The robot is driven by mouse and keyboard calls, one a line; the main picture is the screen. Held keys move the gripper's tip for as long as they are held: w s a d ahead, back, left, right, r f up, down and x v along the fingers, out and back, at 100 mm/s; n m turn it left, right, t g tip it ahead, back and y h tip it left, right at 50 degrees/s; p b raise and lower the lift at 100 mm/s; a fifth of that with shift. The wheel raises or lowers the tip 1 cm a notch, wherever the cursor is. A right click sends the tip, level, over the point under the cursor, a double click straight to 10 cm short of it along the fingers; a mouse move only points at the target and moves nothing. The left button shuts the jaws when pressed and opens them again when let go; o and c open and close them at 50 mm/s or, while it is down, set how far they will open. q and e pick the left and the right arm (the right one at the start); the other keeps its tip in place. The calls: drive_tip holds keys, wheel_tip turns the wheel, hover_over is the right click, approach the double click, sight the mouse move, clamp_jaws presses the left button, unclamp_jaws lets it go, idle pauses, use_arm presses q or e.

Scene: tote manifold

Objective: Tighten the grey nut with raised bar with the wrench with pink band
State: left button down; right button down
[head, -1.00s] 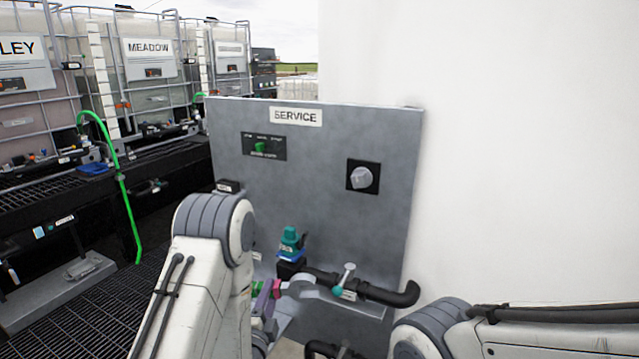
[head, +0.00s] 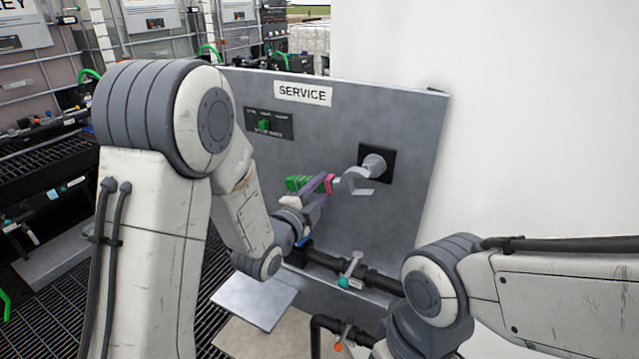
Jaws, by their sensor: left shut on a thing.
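The grey nut (head: 374,163) sits on a black square plate on the grey service panel; its raised bar is hard to make out at this size. My left gripper (head: 316,190) is shut on the wrench with the pink band (head: 329,183). The wrench's green handle end points left and its grey open jaw (head: 355,183) points right. The jaw overlaps the lower left of the nut in the picture; I cannot tell whether they touch. My right gripper is not in view; only my right arm shows at lower right.
The service panel (head: 330,135) carries a small black plate with a green part (head: 265,125) at left. Below runs a dark pipe (head: 378,280) with a teal-hubbed valve handle (head: 350,272). An orange-hubbed valve (head: 340,345) is lower. A white wall (head: 540,130) stands at right.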

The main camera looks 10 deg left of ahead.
use_arm(q)
drive_tip(key=shift+p+x, duration=1.75)
drive_tip(key=shift+x, duration=1.85)
drive_tip(key=shift+w+r+p, duration=0.15)
drive_tip(key=shift+r+p, duration=0.05)
drive_tip(key=shift+p, duration=0.15)
drive_tip(key=r+m+p, duration=0.2)
drive_tip(key=p, duration=0.1)
drive_tip(key=shift+a+m, duration=0.15)
drive_tip(key=shift+m, duration=0.25)
drive_tip(key=shift+r+m+b, duration=0.15)
drive_tip(key=shift+m+b, duration=0.2)
drive_tip(key=shift+m, duration=0.25)
drive_tip(key=shift+r, duration=0.15)
drive_tip(key=b+v, duration=0.2)
drive_tip(key=v, duration=0.5)
drive_tip(key=shift+b, duration=0.4)
